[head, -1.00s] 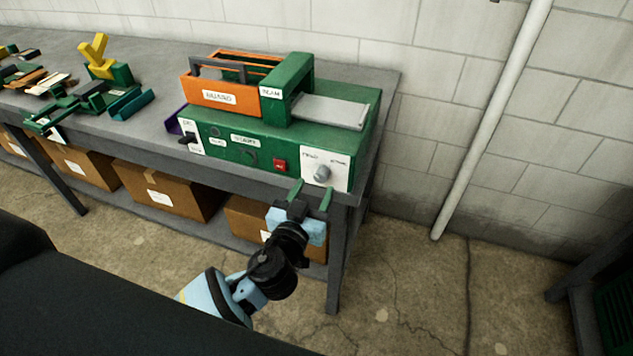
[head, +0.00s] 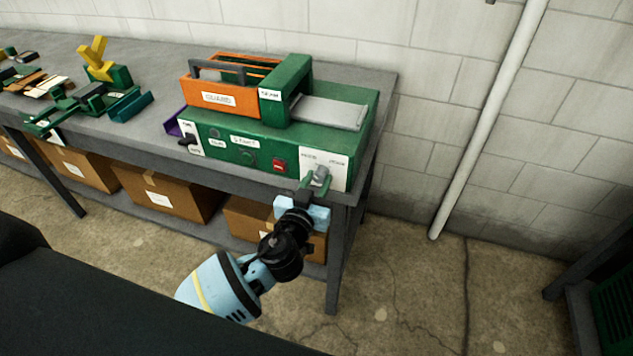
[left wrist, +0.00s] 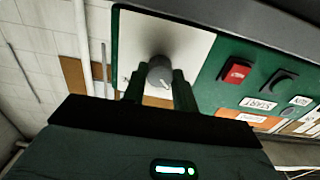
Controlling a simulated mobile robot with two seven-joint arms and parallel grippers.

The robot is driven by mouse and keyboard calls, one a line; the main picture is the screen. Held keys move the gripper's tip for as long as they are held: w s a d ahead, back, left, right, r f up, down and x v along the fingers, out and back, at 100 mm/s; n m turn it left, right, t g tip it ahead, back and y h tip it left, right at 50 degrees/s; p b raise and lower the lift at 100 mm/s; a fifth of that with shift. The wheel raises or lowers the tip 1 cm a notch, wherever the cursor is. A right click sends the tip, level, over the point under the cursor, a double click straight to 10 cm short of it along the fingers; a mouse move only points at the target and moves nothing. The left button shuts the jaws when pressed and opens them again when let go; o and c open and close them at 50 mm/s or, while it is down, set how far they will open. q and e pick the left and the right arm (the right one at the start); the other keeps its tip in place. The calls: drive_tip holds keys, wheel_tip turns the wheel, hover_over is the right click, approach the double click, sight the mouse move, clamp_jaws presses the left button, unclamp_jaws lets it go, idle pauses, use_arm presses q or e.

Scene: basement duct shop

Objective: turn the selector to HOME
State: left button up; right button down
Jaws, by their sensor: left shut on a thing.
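The selector knob (head: 320,173) is a grey round knob on a white plate (head: 340,175) at the right end of the green machine's (head: 225,149) front. Two labels stand above the knob, too small to read surely. My left gripper (head: 315,183) is shut on the knob, one green finger on each side. In the left wrist view the knob (left wrist: 159,72) sits between the fingertips (left wrist: 160,80), and a pale pointer line shows on its face. My right gripper is not in view.
A red switch (left wrist: 236,71) and a round START button (left wrist: 283,82) sit beside the plate. An orange guard (head: 215,97) and grey slab (head: 330,112) are on top of the machine. The machine stands near the right end of the grey bench (head: 150,135); cardboard boxes (head: 165,195) are below.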

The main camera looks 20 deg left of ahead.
use_arm(q)
drive_tip(key=shift+m, duration=2.1)
drive_tip(key=m, duration=0.3)
drive_tip(key=shift+r+m, duration=0.1)
drive_tip(key=shift+m, duration=0.2)
drive_tip(key=m+p, duration=0.1)
drive_tip(key=m, duration=0.3)
drive_tip(key=shift+m, duration=0.3)
drive_tip(key=m, duration=0.5)
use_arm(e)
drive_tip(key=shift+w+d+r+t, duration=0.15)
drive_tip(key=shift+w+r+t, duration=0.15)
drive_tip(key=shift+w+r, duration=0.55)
use_arm(q)
drive_tip(key=shift+m, duration=0.4)
